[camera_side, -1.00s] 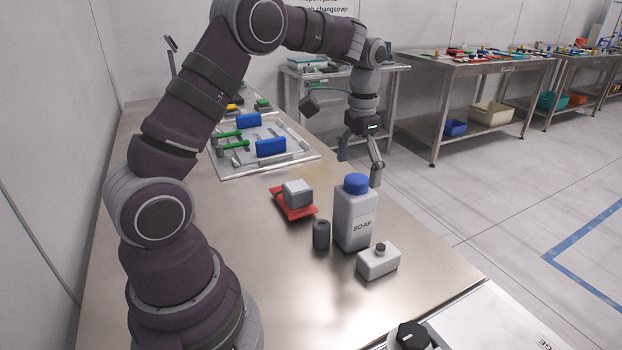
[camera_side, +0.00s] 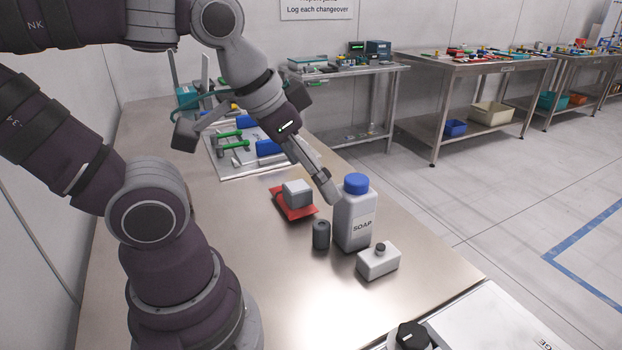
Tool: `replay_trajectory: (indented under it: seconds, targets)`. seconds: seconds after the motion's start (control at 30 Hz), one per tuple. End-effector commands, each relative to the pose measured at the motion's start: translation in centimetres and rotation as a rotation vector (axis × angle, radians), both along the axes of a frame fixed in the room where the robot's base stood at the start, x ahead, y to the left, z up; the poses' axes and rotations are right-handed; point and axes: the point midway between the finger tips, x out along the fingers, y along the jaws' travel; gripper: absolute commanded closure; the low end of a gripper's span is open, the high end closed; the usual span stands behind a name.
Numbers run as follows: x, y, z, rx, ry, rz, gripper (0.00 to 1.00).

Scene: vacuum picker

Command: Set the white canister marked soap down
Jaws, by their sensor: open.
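The white canister marked soap (camera_side: 353,222), with a blue cap (camera_side: 356,184), stands upright on the steel table (camera_side: 240,270). Nothing shows held in the gripper.
A dark grey cylinder (camera_side: 321,235) and a small white block with a knob (camera_side: 378,261) stand close to the canister. A grey block (camera_side: 297,193) sits on a red pad (camera_side: 282,204) behind. A tray (camera_side: 232,171) with blue and green parts lies farther back.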

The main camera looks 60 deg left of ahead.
Motion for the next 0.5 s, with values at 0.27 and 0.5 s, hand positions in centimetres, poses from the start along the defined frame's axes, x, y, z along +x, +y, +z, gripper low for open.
replay_trajectory:
  seconds: [0.27,0.5]
  targets:
    - [-0.38,-0.13,-0.39,-0.003,-0.013,-0.001,0.24]
    - [-0.10,-0.04,-0.50,-0.013,0.010,0.021,0.24]
